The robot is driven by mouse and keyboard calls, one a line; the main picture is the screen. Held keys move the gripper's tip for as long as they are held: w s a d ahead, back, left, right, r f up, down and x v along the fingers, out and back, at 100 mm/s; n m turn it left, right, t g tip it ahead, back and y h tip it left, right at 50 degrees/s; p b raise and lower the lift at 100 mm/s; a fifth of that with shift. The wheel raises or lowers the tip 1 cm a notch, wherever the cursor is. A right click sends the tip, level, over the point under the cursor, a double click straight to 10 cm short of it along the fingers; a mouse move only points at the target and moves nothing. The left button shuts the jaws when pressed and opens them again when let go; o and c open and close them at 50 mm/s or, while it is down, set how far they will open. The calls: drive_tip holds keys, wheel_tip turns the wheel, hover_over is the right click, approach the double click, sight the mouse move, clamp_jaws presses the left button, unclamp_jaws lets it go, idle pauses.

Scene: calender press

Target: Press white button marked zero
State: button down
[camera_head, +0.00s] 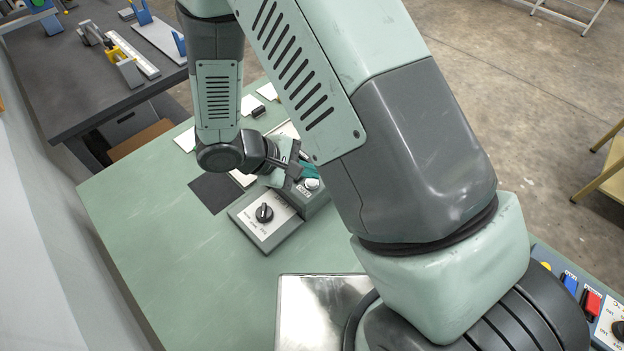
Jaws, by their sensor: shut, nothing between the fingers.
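A round white button (311,184) sits on a small grey-green control box (318,203) in the middle of the green table. Small lettering by it is too small to read surely. My gripper (303,172) is shut and empty, just beside and above the button in the picture. Whether its fingertips touch the button, I cannot tell. Part of the box and the area behind the gripper are hidden by my arm.
A box with a black rotary knob (264,213) adjoins at the left front. A dark square mat (215,191) and white cards lie nearby. A shiny metal plate (318,310) is at the front. A panel with blue (569,283) and red (591,303) switches is at the right.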

sight(308, 183)
drive_tip(key=shift+r, duration=2.55)
drive_tip(key=d+r+m+g+y, duration=0.1)
drive_tip(key=d+r+m, duration=0.35)
drive_tip(key=r, duration=0.55)
drive_tip(key=s+d+r+m+t+y, duration=0.1)
drive_tip(key=s+d+r+m+y, duration=0.2)
drive_tip(key=s+r, duration=0.4)
drive_tip(key=s+d+r+m+t+y, duration=0.2)
drive_tip(key=s+d+r+m+y, duration=0.2)
drive_tip(key=r, duration=0.7)
drive_tip(key=s+m, duration=0.1)
drive_tip(key=s, duration=0.1)
drive_tip(key=shift+s+d+y, duration=0.2)
drive_tip(key=shift+s+y, duration=0.1)
drive_tip(key=shift+s, duration=0.05)
drive_tip(key=shift+r, duration=0.1)
